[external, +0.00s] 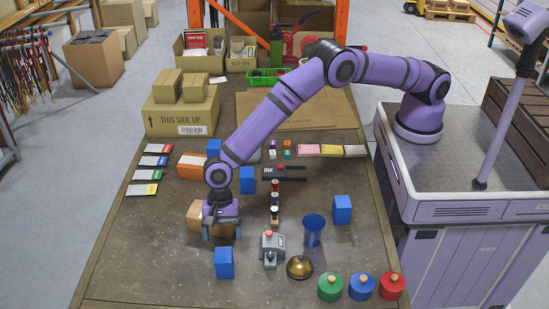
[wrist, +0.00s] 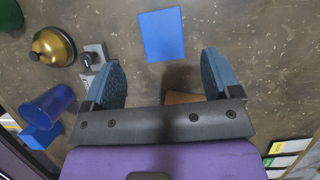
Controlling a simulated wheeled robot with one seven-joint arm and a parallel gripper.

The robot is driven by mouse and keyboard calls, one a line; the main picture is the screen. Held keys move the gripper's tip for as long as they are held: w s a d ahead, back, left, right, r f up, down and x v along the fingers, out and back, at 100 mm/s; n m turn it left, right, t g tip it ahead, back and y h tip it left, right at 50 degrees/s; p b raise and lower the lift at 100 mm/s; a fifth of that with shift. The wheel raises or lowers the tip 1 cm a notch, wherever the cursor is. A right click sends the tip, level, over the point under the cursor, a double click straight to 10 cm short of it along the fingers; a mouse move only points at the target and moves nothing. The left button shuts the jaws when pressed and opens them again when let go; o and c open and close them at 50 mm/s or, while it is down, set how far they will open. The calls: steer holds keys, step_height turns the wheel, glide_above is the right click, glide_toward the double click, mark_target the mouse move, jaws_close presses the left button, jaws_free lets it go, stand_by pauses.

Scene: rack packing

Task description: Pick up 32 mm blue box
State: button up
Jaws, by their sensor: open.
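Several blue boxes stand on the table; I cannot tell which is the 32 mm one. One blue box (external: 224,263) is near the front edge, and it shows upright beyond the fingertips in the wrist view (wrist: 161,36). Others are a blue box (external: 342,209) at the right, a blue box (external: 247,180) in the middle and a blue box (external: 213,148) farther back. My gripper (external: 221,236) points down, open, above the table just behind the nearest blue box. Its fingers (wrist: 158,78) are apart with no blue box between them.
A brown box (external: 194,217) lies beside and partly under my gripper. A grey device (external: 269,249), a brass bell (external: 299,267), a blue cup (external: 313,230) and colored lidded jars (external: 361,286) stand to the right. Left of the nearest blue box the table is clear.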

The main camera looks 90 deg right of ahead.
mark_target(223, 254)
steer(key=x, duration=0.8)
steer(key=shift+w+a+f, duration=0.1)
steer(key=shift+w+f, duration=0.1)
steer(key=shift+f, duration=0.15)
steer(key=c, duration=1.1)
